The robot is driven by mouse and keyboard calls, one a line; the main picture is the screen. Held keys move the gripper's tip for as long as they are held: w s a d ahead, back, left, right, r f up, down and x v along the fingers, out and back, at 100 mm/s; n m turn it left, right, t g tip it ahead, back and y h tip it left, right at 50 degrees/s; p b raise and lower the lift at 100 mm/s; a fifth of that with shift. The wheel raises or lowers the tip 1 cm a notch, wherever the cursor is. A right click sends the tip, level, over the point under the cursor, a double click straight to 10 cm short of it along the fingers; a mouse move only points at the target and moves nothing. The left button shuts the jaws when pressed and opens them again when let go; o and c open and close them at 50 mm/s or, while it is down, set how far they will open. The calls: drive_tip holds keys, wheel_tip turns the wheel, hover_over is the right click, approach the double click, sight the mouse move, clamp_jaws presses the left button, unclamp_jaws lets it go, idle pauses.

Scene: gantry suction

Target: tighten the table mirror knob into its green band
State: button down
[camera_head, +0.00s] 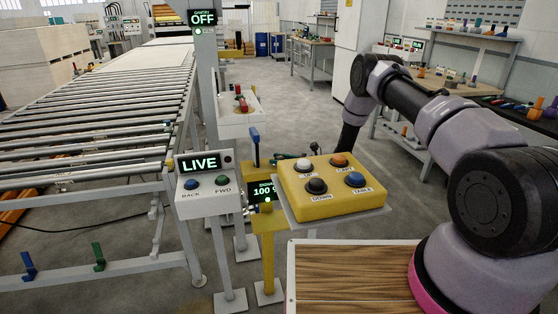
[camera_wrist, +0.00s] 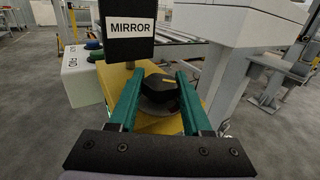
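In the wrist view, a black knob (camera_wrist: 159,88) with a yellow pointer mark sits on a grey disc over a yellow stand (camera_wrist: 155,125). The pointer leans toward the upper left. A black sign reading MIRROR (camera_wrist: 127,27) stands just beyond it. My gripper (camera_wrist: 159,78) has its two teal fingers spread, one on each side of the knob. I cannot tell whether the fingers press on it or leave a thin gap. No green band is readable here. In the head view my forearm runs down behind the yellow button box, and the fingers and knob cannot be made out.
A yellow box (camera_head: 330,198) with several buttons stands before my arm. A white LIVE box (camera_head: 207,190) with BACK and FWD buttons is left of it, beside a roller conveyor (camera_head: 90,115). A small 100 % display (camera_head: 263,190) stands between. Open floor lies behind.

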drive_tip(key=shift+m+t+h, duration=0.6)
drive_tip(key=shift+m+t, duration=0.5)
drive_tip(key=shift+t, duration=0.5)
drive_tip(key=shift+c, duration=1.7)
unclamp_jaws()
drive_tip(key=v, duration=1.1)
drive_tip(key=shift+w, duration=0.1)
